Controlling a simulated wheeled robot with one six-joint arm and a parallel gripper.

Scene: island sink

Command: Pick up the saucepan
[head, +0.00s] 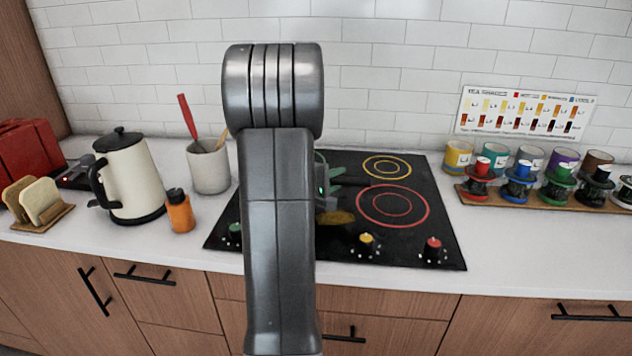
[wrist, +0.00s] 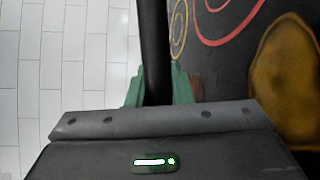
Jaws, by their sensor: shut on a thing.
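My gripper (head: 332,181) is over the cooktop, partly hidden by my arm in the head view. In the wrist view its green fingers (wrist: 158,84) are closed on either side of a long black handle (wrist: 154,45), which I take as the saucepan's. In the head view a dark bar, likely this handle, reaches right from the fingers. The saucepan's body is not clearly visible; my arm covers that area. I cannot tell whether the pan touches the cooktop.
The black cooktop (head: 429,245) has ringed burners and coloured knobs. A brown-gold object (head: 340,217) lies near its front. A kettle (head: 131,175), orange bottle (head: 180,212) and utensil crock (head: 208,168) stand left. Paint-like pots (head: 527,163) stand right. Counter between is clear.

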